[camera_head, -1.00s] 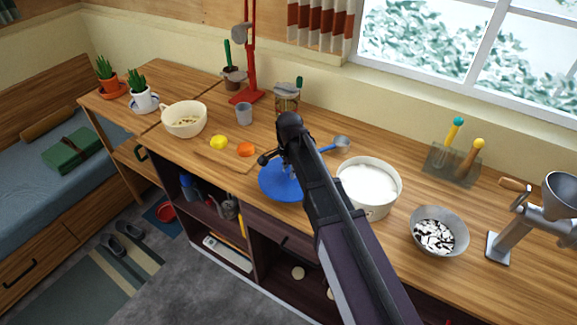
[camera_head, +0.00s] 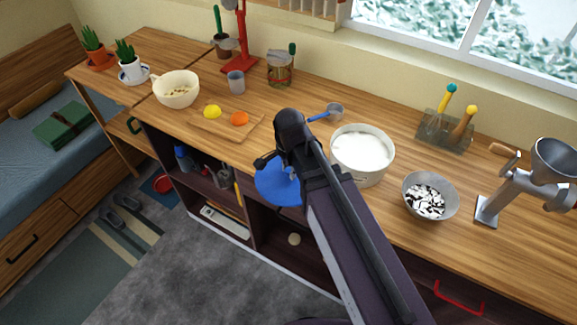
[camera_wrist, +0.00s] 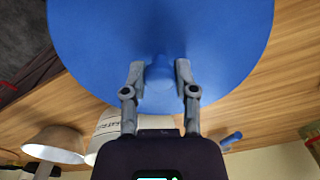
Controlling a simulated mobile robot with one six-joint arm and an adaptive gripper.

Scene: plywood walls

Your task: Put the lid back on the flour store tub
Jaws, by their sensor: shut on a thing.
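The blue round lid (camera_head: 272,187) is in my gripper, left of the tub in the head view, overlapping the counter's front edge. My gripper (camera_head: 291,172) is shut on its central knob, which shows between the fingers (camera_wrist: 159,72) in the wrist view. The lid fills much of the top of that view. The flour tub (camera_head: 349,174) is white, round and open, full of white flour, and stands upright on the counter right of my gripper. Lid and tub are apart. A white, lettered wall, likely the tub (camera_wrist: 111,121), shows partly behind the lid in the wrist view.
A grey bowl (camera_head: 416,213) of black and white pieces stands right of the tub, with a metal grinder (camera_head: 500,195) beyond. A blue-handled pan or ladle (camera_head: 334,111) lies behind the tub.

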